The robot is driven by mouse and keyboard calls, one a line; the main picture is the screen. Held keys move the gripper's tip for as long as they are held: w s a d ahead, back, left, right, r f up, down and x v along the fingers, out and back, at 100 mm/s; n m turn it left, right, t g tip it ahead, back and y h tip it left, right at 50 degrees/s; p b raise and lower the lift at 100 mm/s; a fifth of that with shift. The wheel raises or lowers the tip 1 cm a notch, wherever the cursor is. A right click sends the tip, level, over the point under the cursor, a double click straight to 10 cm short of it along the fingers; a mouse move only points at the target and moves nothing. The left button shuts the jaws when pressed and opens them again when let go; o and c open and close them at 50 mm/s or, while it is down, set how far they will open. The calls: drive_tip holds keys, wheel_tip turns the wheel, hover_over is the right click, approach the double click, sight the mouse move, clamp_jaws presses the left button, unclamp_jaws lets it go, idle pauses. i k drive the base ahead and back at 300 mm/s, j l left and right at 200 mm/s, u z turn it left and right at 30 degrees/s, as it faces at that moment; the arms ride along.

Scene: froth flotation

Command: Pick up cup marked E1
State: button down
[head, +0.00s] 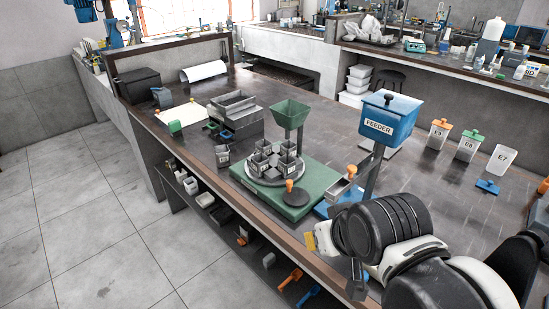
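Several small grey metal cups (262,165) stand on the round turntable of a green-based machine (245,180). Another grey cup (223,155) stands on the bench just left of that machine. The cups carry small light labels, but they are too small to read, so I cannot tell which one is marked E1. My gripper (357,278) is partly seen at the lower right, past the bench's front edge and right of the cups. My own arm hides part of it, and its opening cannot be made out. No cup is seen at it.
A blue feeder (388,117) stands on a post right of the turntable, with a metal chute (345,186) beside it. A green funnel (291,113) rises behind the cups. Containers E9 (437,134), E8 (467,146) and E7 (501,160) stand at right.

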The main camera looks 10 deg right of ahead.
sight(260, 165)
drive_tip(key=i+j+z, duration=0.1)
drive_tip(key=j+z, duration=0.8)
drive_tip(key=j, duration=0.15)
drive_tip(key=j+z, duration=0.45)
drive_tip(key=k+j+z, duration=0.15)
drive_tip(key=j+z, duration=0.25)
drive_tip(key=j, duration=0.2)
drive_tip(key=i+j+z, duration=0.2)
drive_tip(key=k+l+u, duration=0.1)
drive_tip(key=i+l, duration=0.1)
drive_tip(key=i, duration=0.25)
